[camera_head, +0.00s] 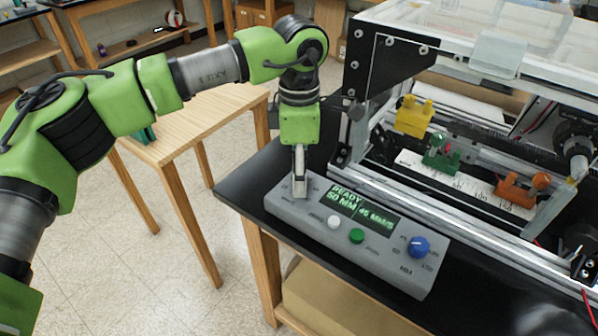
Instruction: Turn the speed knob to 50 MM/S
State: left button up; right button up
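A grey control box (300,213) sits on the black tabletop. Its display (357,210) reads "READY", "50 MM" and what looks like "46 MM/S". A blue knob (418,247) stands at the box's right end, uncovered, with small marks around it. My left gripper (299,188) points down at the box's left end, beside the display. Its fingers show nearly edge-on, so their opening is unclear. They hide whatever lies under them, and I cannot tell whether they hold a knob there. The small labels are too blurred to name the speed knob. My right gripper is out of view.
A white button (334,222) and a green button (356,236) sit below the display. Behind the box stands an extrusion frame (440,218) with yellow, green and orange blocks on its rail. A wooden table (190,125) is at left.

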pick_arm(q)
jog(key=shift+r, duration=0.1)
notch_tip(320, 180, up, 12)
dwell(0.6)
